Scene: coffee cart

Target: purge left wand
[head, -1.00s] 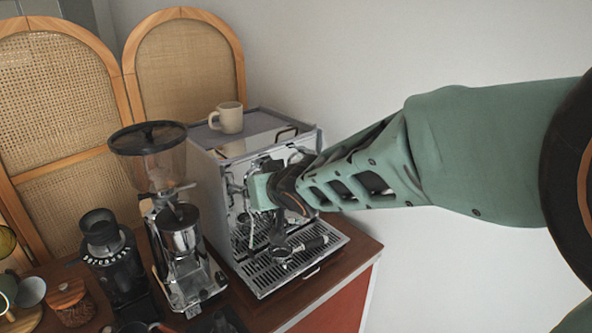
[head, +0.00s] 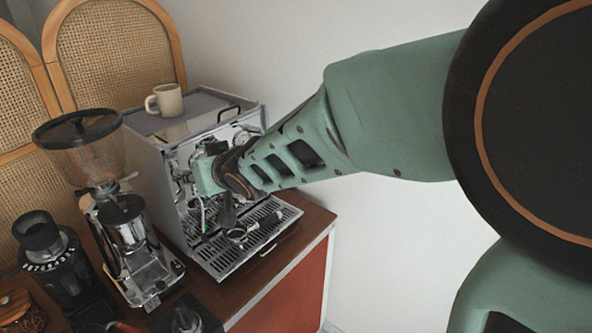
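The espresso machine (head: 150,160) stands on the wooden cart, its chrome front facing right of the grinder. The left wand (head: 181,178) appears as a thin chrome piece at the left of that front, partly hard to make out. My gripper (head: 214,182) is at the machine's front, just right of the left wand, in front of the group area. My wrist and hand hide much of the front. The fingers are small and dark here, so I cannot tell whether they are open or touch the wand. A portafilter (head: 239,233) lies on the drip tray (head: 222,260).
A beige mug (head: 168,101) sits on top of the machine. A grinder with a clear hopper (head: 85,150) stands left of the machine, with a smaller black grinder (head: 55,265) further left. The cart top (head: 312,222) has bare wood at right. A wall is behind.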

